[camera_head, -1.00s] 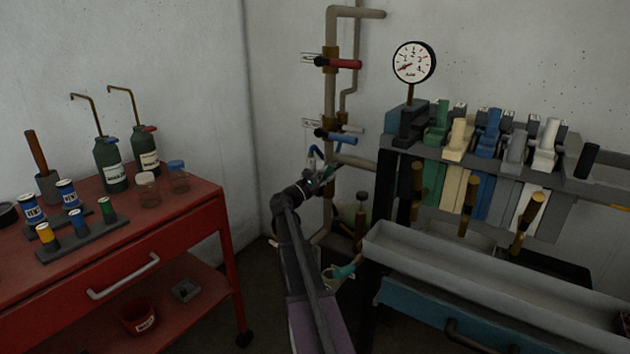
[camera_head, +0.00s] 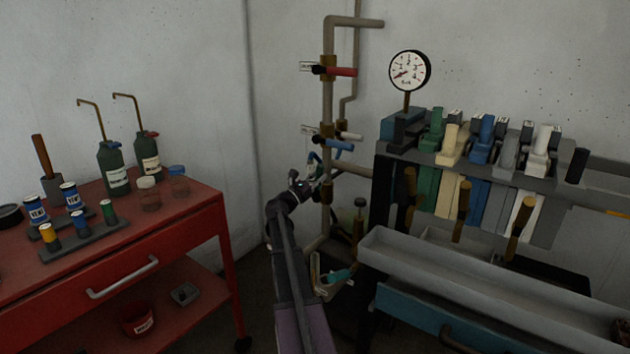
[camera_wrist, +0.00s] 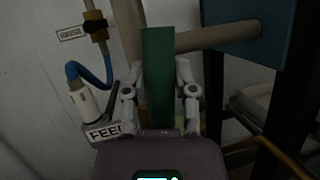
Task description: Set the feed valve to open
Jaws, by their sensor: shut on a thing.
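The feed valve is marked by a white FEED label (camera_wrist: 105,133), partly covered by my gripper in the wrist view. A flat green bar (camera_wrist: 158,75), which looks like its lever, stands upright between my fingers in that view. My gripper (camera_wrist: 159,92) is shut on this bar, one finger on each side. In the head view my gripper (camera_head: 318,186) is at the standing pipe (camera_head: 328,105), below the blue lever. There the green bar is not clearly visible. The bar's angle to the pipe cannot be told.
A red lever (camera_head: 340,71) and a blue lever (camera_head: 338,144) sit above on the same pipe. A RINSE label (camera_wrist: 72,34) and a blue hose (camera_wrist: 88,70) are close by. A gauge (camera_head: 410,70) and rack stand right; a red cart (camera_head: 180,235) stands left.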

